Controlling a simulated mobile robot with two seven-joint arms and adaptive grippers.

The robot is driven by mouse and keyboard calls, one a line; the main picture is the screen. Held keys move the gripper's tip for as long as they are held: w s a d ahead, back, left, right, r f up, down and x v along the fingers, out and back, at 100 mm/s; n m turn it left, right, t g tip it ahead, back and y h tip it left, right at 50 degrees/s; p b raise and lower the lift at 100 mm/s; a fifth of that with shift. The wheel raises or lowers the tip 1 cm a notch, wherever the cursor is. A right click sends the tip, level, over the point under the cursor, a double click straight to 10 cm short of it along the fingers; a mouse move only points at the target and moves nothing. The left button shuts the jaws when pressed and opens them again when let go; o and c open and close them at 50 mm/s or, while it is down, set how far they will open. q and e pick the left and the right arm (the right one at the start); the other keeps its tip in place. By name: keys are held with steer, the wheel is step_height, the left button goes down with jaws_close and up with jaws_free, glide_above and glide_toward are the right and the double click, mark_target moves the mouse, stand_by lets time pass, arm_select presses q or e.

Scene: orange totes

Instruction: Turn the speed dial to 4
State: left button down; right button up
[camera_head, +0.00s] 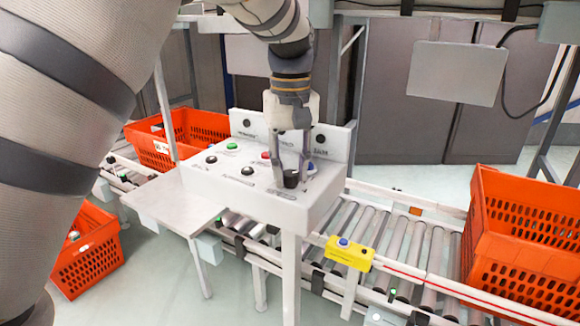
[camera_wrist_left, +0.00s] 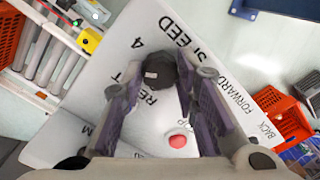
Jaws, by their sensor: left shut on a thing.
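The speed dial is a round black knob (camera_head: 290,180) on the white control panel (camera_head: 262,205). In the left wrist view the dial (camera_wrist_left: 160,68) has a small white mark on its face, near the printed 4 and the word SPEED. My left gripper (camera_head: 292,168) reaches down over the panel from above. In the left wrist view its two fingers (camera_wrist_left: 163,80) are on either side of the dial, shut on it. Which number the dial's mark points at, I cannot tell. My right gripper is not in view.
Several other buttons are on the panel. A roller conveyor (camera_head: 340,235) runs behind, with orange totes (camera_head: 525,245) at right and left.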

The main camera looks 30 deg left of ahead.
mark_target(291, 172)
arm_select(q)
steer(key=m, duration=0.6)
steer(key=shift+m, duration=0.6)
steer(key=c, duration=1.2)
jaws_free()
steer(key=shift+c, duration=0.2)
step_height(291, 172, up, 12)
